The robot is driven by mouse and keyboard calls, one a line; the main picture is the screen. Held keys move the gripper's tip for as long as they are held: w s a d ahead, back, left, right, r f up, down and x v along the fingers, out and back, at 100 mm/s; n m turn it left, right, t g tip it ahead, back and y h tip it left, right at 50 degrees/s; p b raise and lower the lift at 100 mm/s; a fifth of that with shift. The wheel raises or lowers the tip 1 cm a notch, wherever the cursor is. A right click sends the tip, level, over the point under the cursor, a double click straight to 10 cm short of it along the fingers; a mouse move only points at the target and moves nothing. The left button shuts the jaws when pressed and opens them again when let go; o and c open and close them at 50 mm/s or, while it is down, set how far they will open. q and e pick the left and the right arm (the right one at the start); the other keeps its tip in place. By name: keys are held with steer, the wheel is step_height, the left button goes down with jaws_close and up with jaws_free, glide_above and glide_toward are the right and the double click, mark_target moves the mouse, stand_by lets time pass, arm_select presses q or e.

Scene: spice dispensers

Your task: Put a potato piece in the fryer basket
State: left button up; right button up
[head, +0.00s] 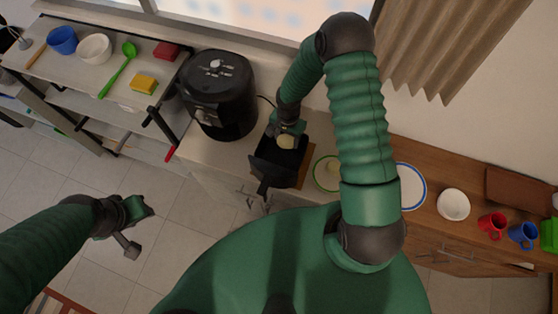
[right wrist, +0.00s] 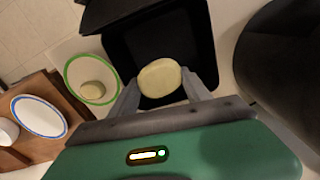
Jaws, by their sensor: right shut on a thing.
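My right gripper (head: 288,132) is shut on a pale yellow potato piece (head: 286,141). In the right wrist view the potato piece (right wrist: 160,78) sits between the two fingertips, over the open black fryer basket (right wrist: 118,42). In the head view the fryer basket (head: 262,172) stands on the counter beside the black fryer (head: 222,100). A second potato piece (right wrist: 93,92) lies on a green-rimmed plate (right wrist: 70,74); this plate (head: 318,178) is partly hidden by my right arm in the head view. My left gripper (head: 134,228) is over the floor, away from everything; its jaw opening is unclear.
A blue-rimmed plate (head: 411,187), a white bowl (head: 453,205), a red mug (head: 492,226) and a blue mug (head: 523,236) stand on the right counter. A shelf at left holds bowls, a green spoon (head: 118,71) and a yellow sponge (head: 144,84).

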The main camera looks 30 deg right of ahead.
steer(key=shift+w+d+f, duration=0.1)
steer(key=shift+w, duration=0.3)
steer(key=o, duration=1.2)
steer(key=shift+s, duration=0.15)
steer(key=shift+c, duration=0.2)
steer(key=shift+o, duration=1.2)
steer(key=shift+s+r, duration=0.2)
steer(key=shift+s, duration=0.05)
steer(key=shift+o, duration=0.3)
steer(key=shift+s+r, duration=0.1)
steer(key=shift+s, duration=0.2)
steer(key=shift+w, duration=0.2)
steer(key=shift+w+r, duration=0.2)
arm_select(q)
steer(key=b+x, duration=0.1)
steer(key=b, duration=0.1)
steer(key=b+x, duration=0.1)
steer(key=x, duration=0.1)
steer(key=shift+s+f+b, duration=0.3)
steer(key=shift+f+b, duration=0.05)
arm_select(e)
step_height(320, 180, up, 16)
steer(key=shift+s+r, duration=0.15)
steer(key=shift+s, duration=0.1)
